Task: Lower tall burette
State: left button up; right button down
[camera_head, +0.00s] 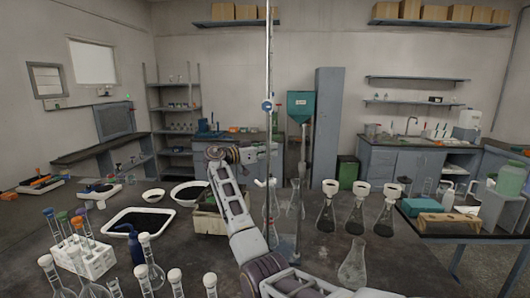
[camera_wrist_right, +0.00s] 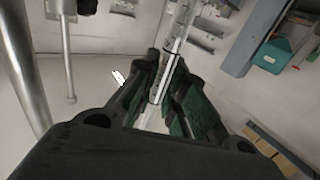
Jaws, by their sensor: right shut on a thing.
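The tall burette (camera_head: 268,62) is a thin upright glass tube near the middle of the head view. It also shows in the right wrist view as a clear marked tube (camera_wrist_right: 180,30) running between the fingers. My right gripper (camera_head: 276,148) is beside the burette at about mid-height in the head view. In the right wrist view its dark fingers with green pads (camera_wrist_right: 170,95) are shut on the tube. A blue clamp-like part (camera_head: 267,106) sits on the tall upright above the gripper. The burette's lower end is hard to make out. My left gripper is not in view.
Several dark-filled flasks (camera_head: 356,215) stand to the right, and a clear flask (camera_head: 353,264) stands in front. A test tube rack (camera_head: 88,258) and a white tray (camera_head: 140,222) lie to the left. A teal hopper (camera_head: 301,106) stands behind. A grey pole (camera_wrist_right: 25,85) shows in the wrist view.

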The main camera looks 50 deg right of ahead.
jog(key=shift+f, duration=0.3)
jog(key=c, duration=1.9)
grip_release()
jog(key=o, duration=0.4)
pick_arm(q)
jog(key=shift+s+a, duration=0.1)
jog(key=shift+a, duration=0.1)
pick_arm(e)
jog(key=v, duration=1.2)
jog(key=shift+r, duration=0.1)
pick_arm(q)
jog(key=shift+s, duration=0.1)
